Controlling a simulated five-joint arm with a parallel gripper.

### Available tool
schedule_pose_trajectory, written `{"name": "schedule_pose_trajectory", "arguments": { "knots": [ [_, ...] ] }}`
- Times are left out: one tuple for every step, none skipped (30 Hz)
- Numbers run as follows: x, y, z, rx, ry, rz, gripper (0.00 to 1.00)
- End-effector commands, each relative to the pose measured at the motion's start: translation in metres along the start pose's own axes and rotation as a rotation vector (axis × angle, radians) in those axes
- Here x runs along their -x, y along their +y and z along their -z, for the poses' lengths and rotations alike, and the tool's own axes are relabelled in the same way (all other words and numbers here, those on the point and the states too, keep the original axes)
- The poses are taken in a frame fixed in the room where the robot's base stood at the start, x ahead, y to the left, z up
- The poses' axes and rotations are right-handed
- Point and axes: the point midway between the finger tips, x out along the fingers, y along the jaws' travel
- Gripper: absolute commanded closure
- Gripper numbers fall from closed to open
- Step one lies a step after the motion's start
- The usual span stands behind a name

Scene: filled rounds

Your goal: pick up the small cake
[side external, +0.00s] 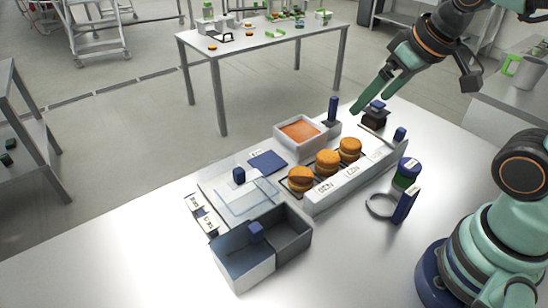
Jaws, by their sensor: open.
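Three round, orange-brown filled cakes sit in a row on a labelled white holder (352,180): a left one (300,179), a middle one (327,162) and a right one (350,149). They look alike in size, so I cannot tell which is the small cake. My gripper (366,104) is open with green fingers, at the upper right. It is above and behind the right cake, apart from the row, with nothing seen between the fingers.
A white tray with orange filling (300,134) stands behind the row. A grey two-part box (290,240) and a clear sheet with a blue knob (239,176) are to the left. A green-and-blue jar (406,173) and a ring (383,207) stand at right.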

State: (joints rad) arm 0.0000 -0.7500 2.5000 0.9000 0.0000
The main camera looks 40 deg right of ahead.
Motion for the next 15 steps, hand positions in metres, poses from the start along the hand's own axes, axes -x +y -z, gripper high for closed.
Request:
{"name": "schedule_pose_trajectory", "arguments": {
  "knots": [
    [0.0, 0.0, 0.0, 0.0, 0.0, 0.0, 0.0],
    [0.0, 0.0, 0.0, 0.0, 0.0, 0.0, 0.0],
    [0.0, 0.0, 0.0, 0.0, 0.0, 0.0, 0.0],
    [0.0, 0.0, 0.0, 0.0, 0.0, 0.0, 0.0],
    [0.0, 0.0, 0.0, 0.0, 0.0, 0.0, 0.0],
    [0.0, 0.0, 0.0, 0.0, 0.0, 0.0, 0.0],
    [0.0, 0.0, 0.0, 0.0, 0.0, 0.0, 0.0],
    [0.0, 0.0, 0.0, 0.0, 0.0, 0.0, 0.0],
    [0.0, 0.0, 0.0, 0.0, 0.0, 0.0, 0.0],
    [0.0, 0.0, 0.0, 0.0, 0.0, 0.0, 0.0],
    [0.0, -0.0001, 0.0001, -0.001, 0.0, 0.0, 0.0],
    [-0.0003, -0.0003, 0.0006, -0.006, -0.003, 0.001, 0.0],
    [-0.0008, -0.0008, 0.0014, -0.014, -0.007, 0.001, 0.0],
    [-0.0015, -0.0014, 0.0026, -0.025, -0.012, 0.002, 0.0],
    [-0.0033, -0.0026, 0.0044, -0.049, -0.024, 0.003, 0.0]
  ]
}}
